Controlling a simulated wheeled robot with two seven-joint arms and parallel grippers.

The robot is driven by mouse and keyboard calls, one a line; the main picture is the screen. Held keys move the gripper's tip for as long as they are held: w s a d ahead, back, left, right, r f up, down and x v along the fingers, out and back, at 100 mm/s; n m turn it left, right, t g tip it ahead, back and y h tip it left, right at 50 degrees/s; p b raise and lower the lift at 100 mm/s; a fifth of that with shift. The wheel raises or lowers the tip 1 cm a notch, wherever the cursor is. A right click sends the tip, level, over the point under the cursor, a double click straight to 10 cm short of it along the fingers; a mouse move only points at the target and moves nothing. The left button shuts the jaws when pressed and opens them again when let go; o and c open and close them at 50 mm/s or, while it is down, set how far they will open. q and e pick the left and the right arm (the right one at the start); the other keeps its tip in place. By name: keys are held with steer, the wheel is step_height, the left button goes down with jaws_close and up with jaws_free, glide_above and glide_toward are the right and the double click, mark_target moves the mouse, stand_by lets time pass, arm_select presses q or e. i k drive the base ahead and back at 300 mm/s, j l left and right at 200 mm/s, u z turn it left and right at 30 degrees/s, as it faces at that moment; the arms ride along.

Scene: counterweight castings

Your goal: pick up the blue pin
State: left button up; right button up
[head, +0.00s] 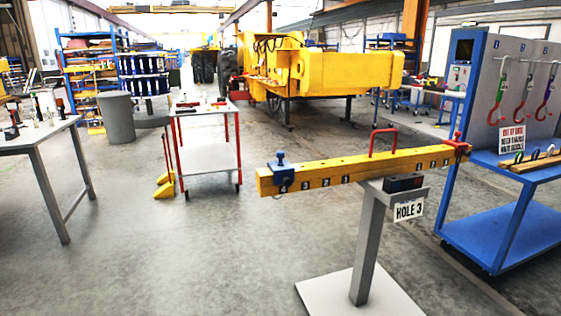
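A yellow beam (335,170) rests across the top of a grey post. At its left end, by the mark 4, sits a blue block or clamp (287,180). A small blue knobbed piece (281,158) stands upright on top of it and looks like the blue pin; whether its shaft passes into a hole is hidden. A red piece (458,139) is at the beam's right end, and a red handle (383,141) stands near its middle. A sign (408,210) reading HOLE 3 hangs below the beam. Neither of my grippers is in view.
A blue cart (508,240) with hanging hooks stands right of the beam. A white-topped red trolley (206,107) stands behind it to the left. A grey table (22,142) with small items is at far left. The post's base plate (330,298) spreads on open floor.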

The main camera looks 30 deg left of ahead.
mark_target(279, 153)
steer(key=i+j, duration=0.25)
steer(key=i+j+z, duration=0.1)
steer(key=i+j, duration=0.2)
steer(key=j, duration=0.2)
steer(key=i+j, duration=0.5)
steer(key=j, duration=0.25)
steer(key=i+j+z, duration=0.1)
steer(key=i+j, duration=0.15)
steer(key=j, duration=0.15)
steer(key=i+j, duration=0.2)
steer(key=j, duration=0.2)
